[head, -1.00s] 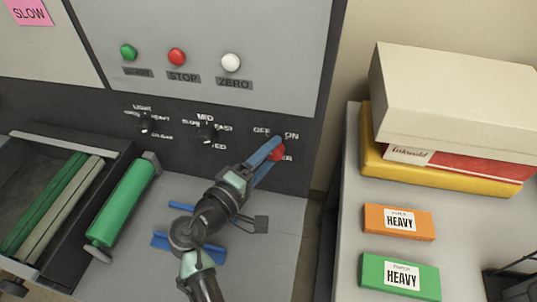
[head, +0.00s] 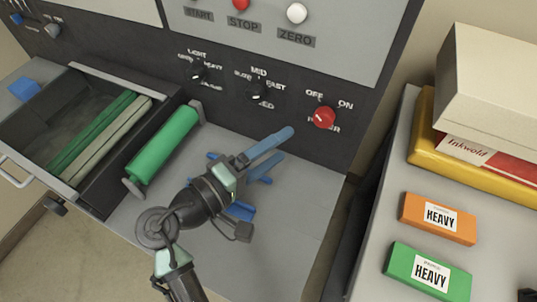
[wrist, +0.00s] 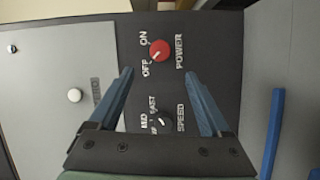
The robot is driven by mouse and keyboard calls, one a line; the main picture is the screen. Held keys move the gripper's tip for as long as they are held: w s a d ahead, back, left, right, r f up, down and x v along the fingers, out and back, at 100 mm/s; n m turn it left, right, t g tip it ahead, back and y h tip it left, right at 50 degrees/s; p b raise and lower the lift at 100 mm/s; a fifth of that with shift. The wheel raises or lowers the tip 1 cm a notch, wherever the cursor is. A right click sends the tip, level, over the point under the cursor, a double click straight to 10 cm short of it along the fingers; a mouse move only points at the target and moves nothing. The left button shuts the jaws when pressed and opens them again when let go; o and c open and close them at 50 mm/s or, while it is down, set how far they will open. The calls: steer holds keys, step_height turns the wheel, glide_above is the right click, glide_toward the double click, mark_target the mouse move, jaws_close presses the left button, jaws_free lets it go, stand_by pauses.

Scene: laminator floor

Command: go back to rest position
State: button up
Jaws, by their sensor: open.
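My gripper (head: 279,155) is in front of the machine's dark control panel, its two blue fingers apart and nothing between them. In the wrist view my gripper (wrist: 157,75) shows both fingers spread, with the panel beyond. The red power knob (head: 324,117) is on the panel, up and right of the fingertips in the head view and clear of them. The wrist view also shows the red knob (wrist: 160,50) ahead of the fingers, with a light mark that seems to lie on the OFF side.
A speed knob (head: 258,91) is left of the power knob. A green roller (head: 162,144) and an open drawer (head: 47,178) with green and pale strips lie left. Blue parts lie under my arm. A side table (head: 372,262) holds orange (head: 412,217) and green (head: 401,268) HEAVY packs and boxes.

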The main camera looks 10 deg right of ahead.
steer(key=shift+v, duration=0.95)
steer(key=shift+d, duration=0.1)
steer(key=w+a+r+m+t+y, duration=0.15)
steer(key=w+r+t+y, duration=0.25)
steer(key=r, duration=0.7)
steer(key=w+a+r+m+t+y, duration=0.1)
steer(key=w+r+m+t+y, duration=0.25)
steer(key=r, duration=0.65)
steer(key=s+a+r+t+y, duration=0.1)
steer(key=s+r+t+y, duration=0.2)
steer(key=r, duration=0.9)
steer(key=s+a+r+t+y, duration=0.1)
steer(key=s+r+t+y, duration=0.2)
steer(key=s+r+t, duration=0.4)
step_height(320, 180, up, 6)
steer(key=s, duration=0.2)
steer(key=shift+s+f, duration=0.25)
steer(key=shift+s, duration=0.15)
steer(key=shift+y, duration=0.25)
